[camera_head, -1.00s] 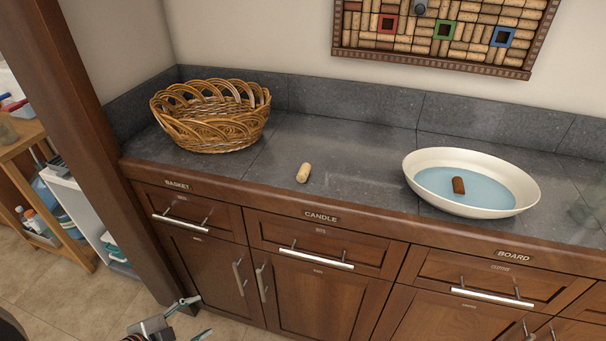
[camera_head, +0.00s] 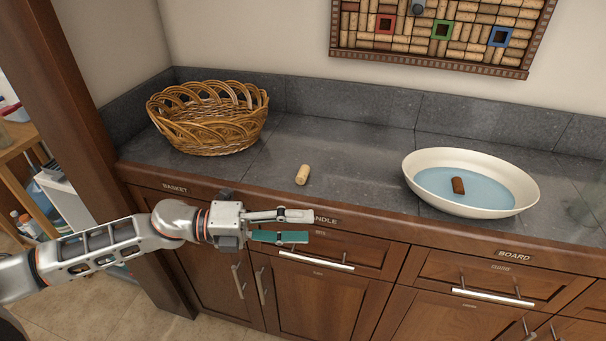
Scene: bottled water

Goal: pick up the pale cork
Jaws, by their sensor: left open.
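The pale cork (camera_head: 302,175) lies on the dark stone counter, left of the middle, near the front edge. A brown cork (camera_head: 458,185) lies in a wide white bowl (camera_head: 420,163) of bluish water on the right. My left gripper (camera_head: 296,227) reaches in from the left in front of the cabinets, its fingers pointing right. It is open and empty, and appears in the picture below the pale cork, apart from it. My right gripper is not in view.
A wicker basket (camera_head: 208,120) stands on the counter (camera_head: 340,150) at the back left. A cork board (camera_head: 440,38) hangs on the wall. Drawers with bar handles (camera_head: 316,260) are below the counter edge. The counter around the pale cork is clear.

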